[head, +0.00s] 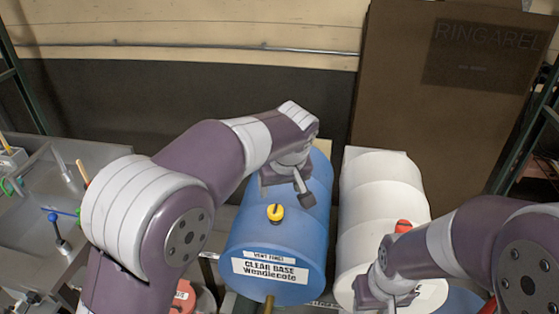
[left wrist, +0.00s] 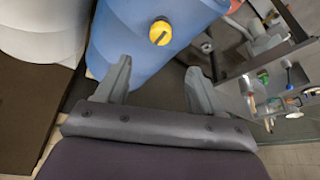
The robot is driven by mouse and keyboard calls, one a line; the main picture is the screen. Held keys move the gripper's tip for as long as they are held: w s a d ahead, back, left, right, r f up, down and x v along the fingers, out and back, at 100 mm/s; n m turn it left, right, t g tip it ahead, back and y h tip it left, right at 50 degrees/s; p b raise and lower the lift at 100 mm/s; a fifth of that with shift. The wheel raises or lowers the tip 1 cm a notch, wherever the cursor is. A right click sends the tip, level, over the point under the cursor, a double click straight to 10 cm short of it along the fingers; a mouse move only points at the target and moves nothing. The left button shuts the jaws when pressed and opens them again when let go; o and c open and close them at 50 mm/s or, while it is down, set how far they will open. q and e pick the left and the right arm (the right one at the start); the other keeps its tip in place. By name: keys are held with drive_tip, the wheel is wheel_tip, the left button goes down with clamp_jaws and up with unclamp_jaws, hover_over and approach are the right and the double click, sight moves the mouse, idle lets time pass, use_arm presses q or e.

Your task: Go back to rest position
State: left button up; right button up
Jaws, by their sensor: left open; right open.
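My left gripper (head: 302,190) is above the back part of the blue drum (head: 290,225), behind its yellow cap (head: 275,213). In the left wrist view my left gripper (left wrist: 160,82) has its fingers apart with nothing between them; the blue drum (left wrist: 150,50) and yellow cap (left wrist: 160,32) lie beyond the fingertips. My right gripper is mostly hidden; its wrist (head: 390,285) is in front of the white drum (head: 375,195), near a red cap (head: 403,226).
A grey sink bench (head: 25,215) with tools stands at the left. A tall brown carton (head: 440,90) stands behind the white drum. A red-lidded can (head: 184,292) is low at the front left, partly hidden by my left arm. Dark shelf posts stand at both sides.

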use_arm(q)
drive_tip(key=s+a+f+m+g+h+b, duration=0.1)
drive_tip(key=s+a+f+m, duration=0.25)
drive_tip(key=f, duration=0.25)
drive_tip(key=s+a+f+m+g+b, duration=0.1)
drive_tip(key=s+a+f+m, duration=0.1)
drive_tip(key=s+f, duration=0.25)
drive_tip(key=s+a+f+n+b, duration=0.1)
drive_tip(key=s+a+f+b, duration=0.1)
drive_tip(key=s+a+f, duration=0.2)
drive_tip(key=s+a+f+n+g+b, duration=0.1)
drive_tip(key=s+a+f, duration=0.3)
drive_tip(key=s+a, duration=0.5)
drive_tip(key=shift+a+f+n+b, duration=0.3)
drive_tip(key=shift+a+n+b, duration=0.2)
drive_tip(key=shift+b, duration=0.2)
drive_tip(key=shift+s+a, duration=0.1)
drive_tip(key=shift+s, duration=0.1)
